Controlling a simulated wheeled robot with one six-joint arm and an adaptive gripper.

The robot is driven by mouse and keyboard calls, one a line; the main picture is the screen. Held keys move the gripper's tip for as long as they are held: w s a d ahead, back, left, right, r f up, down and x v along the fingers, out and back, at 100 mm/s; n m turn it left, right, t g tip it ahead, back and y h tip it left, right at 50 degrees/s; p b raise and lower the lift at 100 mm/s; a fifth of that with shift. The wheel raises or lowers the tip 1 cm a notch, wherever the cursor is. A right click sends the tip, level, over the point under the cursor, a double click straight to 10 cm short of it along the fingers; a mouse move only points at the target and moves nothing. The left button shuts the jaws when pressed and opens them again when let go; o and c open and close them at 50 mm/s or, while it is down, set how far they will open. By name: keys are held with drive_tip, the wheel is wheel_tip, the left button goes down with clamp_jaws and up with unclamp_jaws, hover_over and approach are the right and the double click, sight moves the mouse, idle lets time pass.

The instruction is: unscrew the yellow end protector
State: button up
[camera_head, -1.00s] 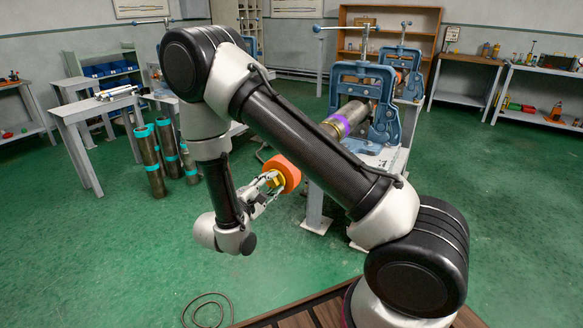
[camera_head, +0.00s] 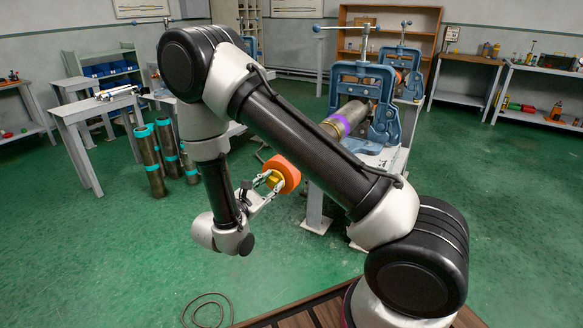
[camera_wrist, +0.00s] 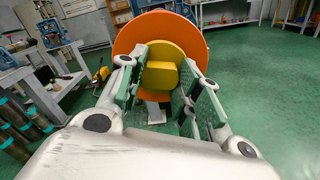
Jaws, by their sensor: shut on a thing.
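The end protector has a wide orange disc (camera_head: 288,173) with a smaller yellow disc and a yellow block (camera_wrist: 162,77) at its centre. My gripper (camera_head: 268,181) is shut on the yellow block from the lower left, with one finger on each side, as the wrist view shows. The pipe (camera_head: 333,127) with a purple band lies in the blue vise (camera_head: 363,75) and slopes down toward the protector. My arm link hides the stretch between pipe and disc, so I cannot tell whether they touch.
Pipes with teal bands (camera_head: 149,160) stand upright at the left by a grey table (camera_head: 75,110). A second blue vise (camera_head: 404,60) stands behind the first. A coiled cable (camera_head: 207,308) lies on the green floor. The floor around my gripper is clear.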

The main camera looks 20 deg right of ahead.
drive_tip(key=shift+a, duration=0.15)
drive_tip(key=shift+s+a, duration=0.2)
clamp_jaws()
drive_tip(key=shift+s+a, duration=0.1)
drive_tip(key=shift+a, duration=0.1)
drive_tip(key=shift+v, duration=2.15)
drive_tip(key=shift+s, duration=0.1)
drive_tip(key=shift+c, duration=0.4)
unclamp_jaws()
drive_tip(key=o, duration=0.5)
